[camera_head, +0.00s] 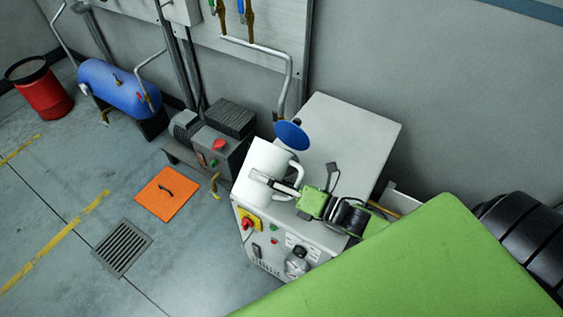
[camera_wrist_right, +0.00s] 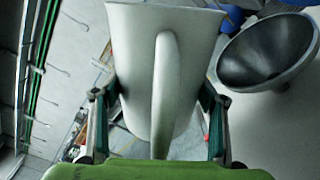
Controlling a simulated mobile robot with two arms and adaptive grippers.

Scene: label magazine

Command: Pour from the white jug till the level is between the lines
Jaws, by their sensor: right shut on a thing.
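The white jug (camera_head: 262,160) is in front of and above the pale machine cabinet, with its handle on the right in the head view. My right gripper (camera_head: 268,181) is shut on it, one finger showing across its side. In the right wrist view the jug (camera_wrist_right: 137,60) stands between the fingers of my right gripper (camera_wrist_right: 158,100), handle towards the camera and rim at the top. I cannot tell how far it is tilted. A blue funnel (camera_head: 291,135) is just beyond the jug; its dark bowl (camera_wrist_right: 268,52) shows right of it, apart. Level and lines are not visible.
The cabinet (camera_head: 345,140) has a flat grey top and a front panel with a red knob (camera_head: 247,224). A pipe (camera_head: 287,75) comes down the wall to the funnel. A motor unit (camera_head: 215,140), blue tank (camera_head: 115,88) and red bin (camera_head: 42,95) stand left. An orange plate (camera_head: 160,205) lies on the floor.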

